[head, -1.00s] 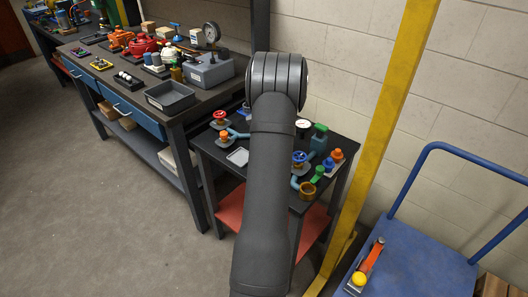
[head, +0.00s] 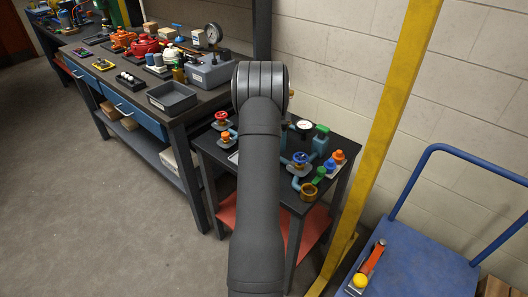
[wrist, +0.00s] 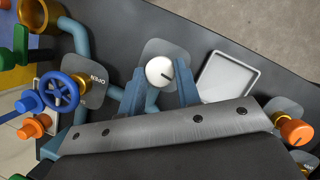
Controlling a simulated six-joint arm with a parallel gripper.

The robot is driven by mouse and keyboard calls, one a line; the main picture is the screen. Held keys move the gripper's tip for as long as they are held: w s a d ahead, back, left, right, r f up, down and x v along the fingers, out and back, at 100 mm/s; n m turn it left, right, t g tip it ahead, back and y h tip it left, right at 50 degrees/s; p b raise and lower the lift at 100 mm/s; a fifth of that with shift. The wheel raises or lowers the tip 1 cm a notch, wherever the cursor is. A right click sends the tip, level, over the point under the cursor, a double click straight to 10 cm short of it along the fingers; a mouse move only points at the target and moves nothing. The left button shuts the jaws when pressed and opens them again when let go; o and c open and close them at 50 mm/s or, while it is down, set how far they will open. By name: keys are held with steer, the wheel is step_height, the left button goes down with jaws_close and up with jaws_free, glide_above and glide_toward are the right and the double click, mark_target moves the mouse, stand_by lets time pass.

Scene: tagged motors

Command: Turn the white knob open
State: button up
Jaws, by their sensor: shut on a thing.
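The white knob (wrist: 160,72) is round, with a dark pointer line running from its middle toward the lower right. It sits on a grey plate (wrist: 152,50) in the wrist view. My gripper (wrist: 160,82) is shut on the white knob, with one blue finger on its left and one on its right. In the head view, my own arm hides the knob and the gripper.
A blue handwheel (wrist: 60,92) stands left of the knob on a plate marked OPEN. A shallow grey tray (wrist: 227,78) lies close on the right. An orange knob (wrist: 295,132) is at the far right.

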steer(key=shift+n+h, duration=0.3)
steer(key=shift+n, duration=0.6)
steer(key=o, duration=0.9)
steer(key=shift+o, duration=0.2)
steer(key=shift+w, duration=0.1)
steer(key=v, duration=1.7)
steer(key=shift+r, duration=0.15)
steer(key=shift+a, duration=0.1)
steer(key=x, duration=1.7)
steer(key=shift+f, duration=0.2)
